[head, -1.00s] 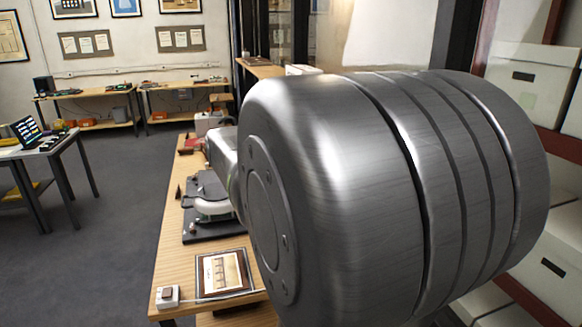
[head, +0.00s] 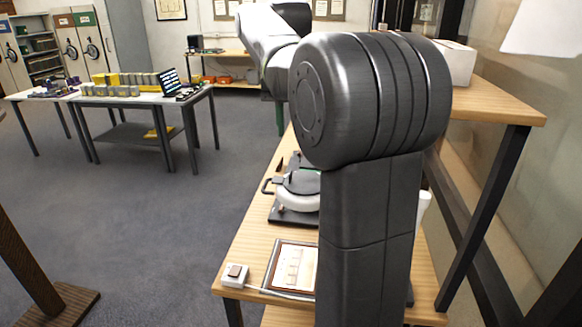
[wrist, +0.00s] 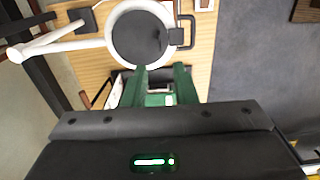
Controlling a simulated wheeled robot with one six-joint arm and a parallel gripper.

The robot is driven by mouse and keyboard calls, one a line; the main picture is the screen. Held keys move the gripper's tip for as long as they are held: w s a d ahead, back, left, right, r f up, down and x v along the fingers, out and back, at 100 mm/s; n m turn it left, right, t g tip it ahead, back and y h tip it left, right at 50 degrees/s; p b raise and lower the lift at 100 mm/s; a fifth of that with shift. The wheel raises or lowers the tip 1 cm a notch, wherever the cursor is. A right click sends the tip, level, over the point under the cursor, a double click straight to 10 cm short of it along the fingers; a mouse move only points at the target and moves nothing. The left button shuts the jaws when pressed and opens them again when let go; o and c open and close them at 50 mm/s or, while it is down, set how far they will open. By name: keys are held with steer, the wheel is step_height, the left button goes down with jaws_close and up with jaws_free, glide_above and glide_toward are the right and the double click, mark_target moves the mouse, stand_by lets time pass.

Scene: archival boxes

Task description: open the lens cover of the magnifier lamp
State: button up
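The magnifier lamp shows in the wrist view as a white ring (wrist: 113,40) with a white arm running left. A dark round lens cover (wrist: 140,36) lies over the ring, with a black loop handle (wrist: 189,32) at its right side. In the head view the lamp's white ring (head: 296,201) is over a dark mat on the bench, partly hidden by my arm; the cover looks closed. My gripper (wrist: 160,72) has two green fingers, apart and with nothing held, just below the ring in the wrist view.
The wooden bench (head: 250,251) carries a framed picture (head: 291,267) and a small white switch box (head: 235,275) with a cable near its front end. A white box (head: 457,62) stands on a higher shelf at right. The grey floor left of the bench is clear.

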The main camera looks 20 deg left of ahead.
mark_target(299, 178)
step_height(299, 178, down, 11)
stand_by(0.3)
jaws_close()
stand_by(1.4)
